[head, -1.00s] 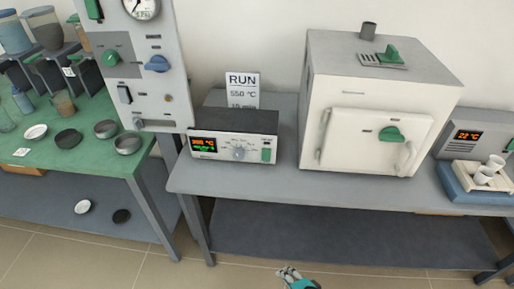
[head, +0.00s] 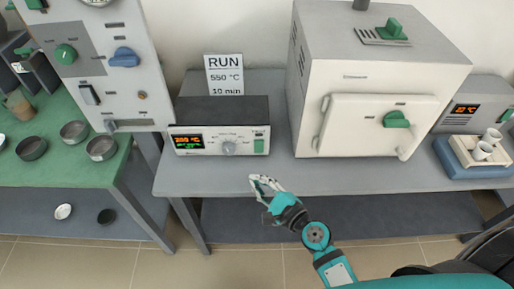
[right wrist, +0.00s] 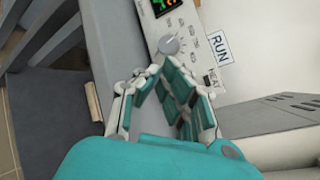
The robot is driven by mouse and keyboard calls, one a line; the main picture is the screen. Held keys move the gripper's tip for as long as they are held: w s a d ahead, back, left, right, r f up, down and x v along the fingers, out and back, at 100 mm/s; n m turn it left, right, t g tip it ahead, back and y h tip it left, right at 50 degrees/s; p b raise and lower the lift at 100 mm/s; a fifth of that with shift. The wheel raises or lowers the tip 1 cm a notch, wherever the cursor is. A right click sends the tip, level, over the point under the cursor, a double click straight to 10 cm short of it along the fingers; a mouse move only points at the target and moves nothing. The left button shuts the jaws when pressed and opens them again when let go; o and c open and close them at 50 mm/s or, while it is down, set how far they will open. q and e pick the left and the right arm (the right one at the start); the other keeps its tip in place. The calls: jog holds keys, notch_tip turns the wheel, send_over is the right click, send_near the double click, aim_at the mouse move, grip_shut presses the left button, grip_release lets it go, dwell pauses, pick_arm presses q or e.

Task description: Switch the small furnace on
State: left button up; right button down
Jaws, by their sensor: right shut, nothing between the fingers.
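A white furnace (head: 375,118) with a closed door and a green handle (head: 396,119) stands on the grey bench. Left of it is a low control box (head: 222,139) with a lit orange and green display (head: 189,142), a round grey knob (head: 228,149) and a green switch (head: 259,146). My right gripper (head: 264,182) is shut and empty, in front of the bench edge below the box. In the right wrist view, its fingertips (right wrist: 156,72) lie just below the knob (right wrist: 169,45); the fingers hide the green switch there. My left gripper is not in view.
A sign (head: 225,75) reading RUN, 550 °C, 10 min stands behind the box. A grey unit (head: 478,112) and a blue tray with white cups stand at right.

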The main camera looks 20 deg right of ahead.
jog(key=shift+w+d+f+b, duration=0.2)
jog(key=shift+w+d, duration=0.2)
jog(key=shift+w, duration=1)
jog(key=shift+w+d+f+b, duration=0.15)
jog(key=shift+w+d, duration=0.25)
jog(key=shift+w, duration=1)
jog(key=shift+w+d+f+b, duration=0.1)
jog(key=shift+w+d+f, duration=0.25)
jog(key=shift+w, duration=1.05)
jog(key=shift+w+d+r, duration=0.1)
jog(key=shift+w, duration=0.05)
jog(key=shift+w, duration=0.3)
jog(key=shift+w+d, duration=0.15)
jog(key=shift+w, duration=0.1)
jog(key=shift+s+a, duration=0.25)
jog(key=shift+s, duration=0.5)
jog(key=shift+s+a+r+p, duration=0.1)
jog(key=shift+s+a+p, duration=0.1)
jog(key=shift+s, duration=0.6)
jog(key=shift+s+a+r+p, duration=0.15)
jog(key=shift+s+a+p, duration=0.1)
jog(key=shift+s, duration=0.55)
jog(key=shift+s+a+r+p, duration=0.1)
jog(key=shift+s+a+p, duration=0.1)
jog(key=shift+s, duration=0.6)
